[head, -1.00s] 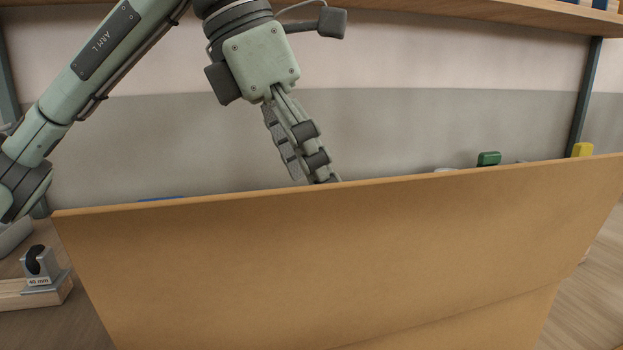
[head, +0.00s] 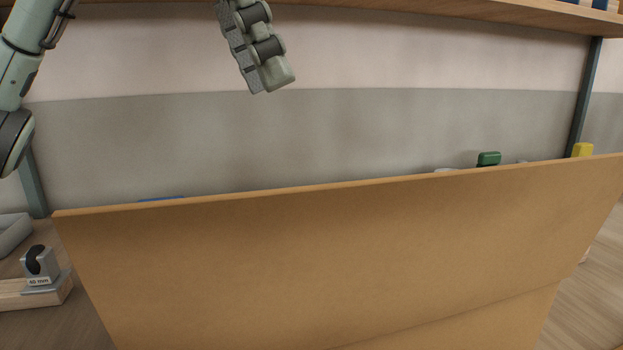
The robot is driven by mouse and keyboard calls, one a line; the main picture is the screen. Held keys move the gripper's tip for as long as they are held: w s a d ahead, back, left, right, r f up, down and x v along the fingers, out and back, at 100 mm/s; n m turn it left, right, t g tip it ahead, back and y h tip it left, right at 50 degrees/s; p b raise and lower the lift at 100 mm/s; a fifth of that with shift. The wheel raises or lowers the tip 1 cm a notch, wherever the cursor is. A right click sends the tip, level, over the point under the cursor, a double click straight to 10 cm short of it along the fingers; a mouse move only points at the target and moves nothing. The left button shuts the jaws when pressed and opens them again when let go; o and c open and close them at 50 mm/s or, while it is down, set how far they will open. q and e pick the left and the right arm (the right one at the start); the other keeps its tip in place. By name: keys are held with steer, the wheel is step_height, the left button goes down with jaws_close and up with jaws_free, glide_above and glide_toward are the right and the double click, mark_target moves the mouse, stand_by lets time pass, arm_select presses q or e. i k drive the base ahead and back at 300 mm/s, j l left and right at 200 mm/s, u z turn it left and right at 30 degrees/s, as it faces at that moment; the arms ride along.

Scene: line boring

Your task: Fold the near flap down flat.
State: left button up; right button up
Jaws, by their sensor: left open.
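The near flap (head: 330,260) is a wide brown cardboard panel that stands up and fills the lower middle of the head view. Its top edge slopes up to the right, and a fold line shows near its bottom right. It hides the inside of the box behind it. My left gripper (head: 268,88) is above the flap's top edge, left of centre, pointing down, apart from the cardboard and empty. Its fingers look nearly lined up from this side. My right gripper is not in view.
A grey block marked 40 mm (head: 40,265) sits on a wooden base (head: 30,294) at the left, beside a grey tray (head: 14,232). Green (head: 489,158) and yellow (head: 582,149) tops show behind the flap. A shelf (head: 420,12) runs above.

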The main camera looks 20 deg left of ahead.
mark_target(326, 266)
steer(key=k+l, duration=0.25)
steer(key=k, duration=0.2)
steer(key=k+l, duration=0.3)
steer(key=k, duration=0.15)
steer(key=k+l, duration=0.25)
steer(key=k, duration=0.25)
steer(key=k+l, duration=0.3)
steer(key=k, duration=0.15)
